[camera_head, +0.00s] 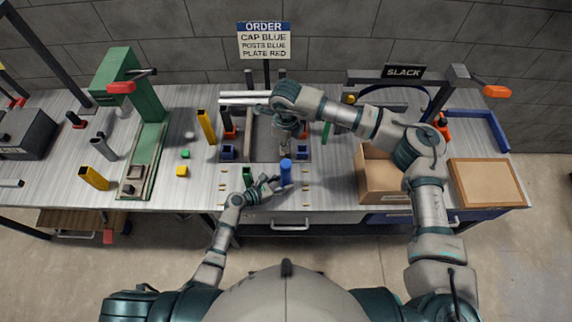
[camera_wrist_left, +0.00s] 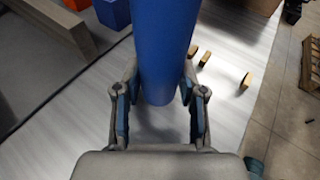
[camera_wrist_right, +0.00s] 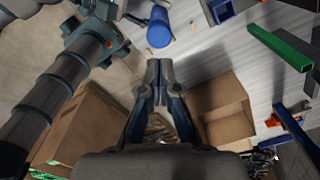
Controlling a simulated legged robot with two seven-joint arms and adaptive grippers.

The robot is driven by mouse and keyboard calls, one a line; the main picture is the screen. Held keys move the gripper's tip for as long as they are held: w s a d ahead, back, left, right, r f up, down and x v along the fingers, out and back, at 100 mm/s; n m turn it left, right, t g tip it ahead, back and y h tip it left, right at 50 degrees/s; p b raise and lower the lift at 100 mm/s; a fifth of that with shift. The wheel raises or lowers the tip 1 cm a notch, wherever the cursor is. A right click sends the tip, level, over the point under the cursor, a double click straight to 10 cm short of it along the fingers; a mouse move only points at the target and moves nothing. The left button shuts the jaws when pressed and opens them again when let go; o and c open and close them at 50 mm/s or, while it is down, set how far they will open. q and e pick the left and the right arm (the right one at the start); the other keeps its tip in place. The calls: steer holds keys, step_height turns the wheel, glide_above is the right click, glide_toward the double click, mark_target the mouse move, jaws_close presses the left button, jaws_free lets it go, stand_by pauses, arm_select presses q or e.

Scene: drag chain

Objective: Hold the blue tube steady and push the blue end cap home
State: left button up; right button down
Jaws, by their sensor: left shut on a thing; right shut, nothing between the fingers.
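The blue tube (camera_head: 286,174) stands upright near the front edge of the workbench. My left gripper (camera_head: 272,186) is shut on it. In the left wrist view the tube (camera_wrist_left: 163,45) rises between the two fingers (camera_wrist_left: 160,100). In the right wrist view its near end (camera_wrist_right: 158,37) shows as a round blue face. I cannot tell whether this is the blue end cap, as no seam shows. My right gripper (camera_head: 291,142) is shut and empty, apart from the tube and behind it in the head view. Its closed fingertips (camera_wrist_right: 158,93) point toward the bench in its wrist view.
Two small blue blocks (camera_head: 227,153) (camera_head: 302,152) stand by the grey centre fixture. A green post (camera_head: 248,174) is just left of the tube. An open cardboard box (camera_head: 383,180) stands to the right. The order sign (camera_head: 264,41) reads cap blue, posts blue, plate red.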

arm_select(q)
steer(key=shift+d, duration=0.1)
arm_select(e)
steer(key=shift+d+f, duration=0.15)
steer(key=shift+f, duration=0.5)
arm_select(q)
steer(key=shift+d, duration=0.1)
arm_select(e)
glide_above(286, 163)
steer(key=f, duration=0.4)
steer(key=shift+d+f, duration=0.1)
steer(key=shift+d, duration=0.1)
steer(key=shift+a+f, duration=0.1)
steer(key=shift+f, duration=0.4)
steer(key=shift+f, duration=1.1)
steer(key=shift+r, duration=0.15)
stand_by(0.3)
steer(key=shift+r, duration=2.95)
arm_select(q)
steer(key=o, duration=0.9)
steer(key=shift+o, duration=0.2)
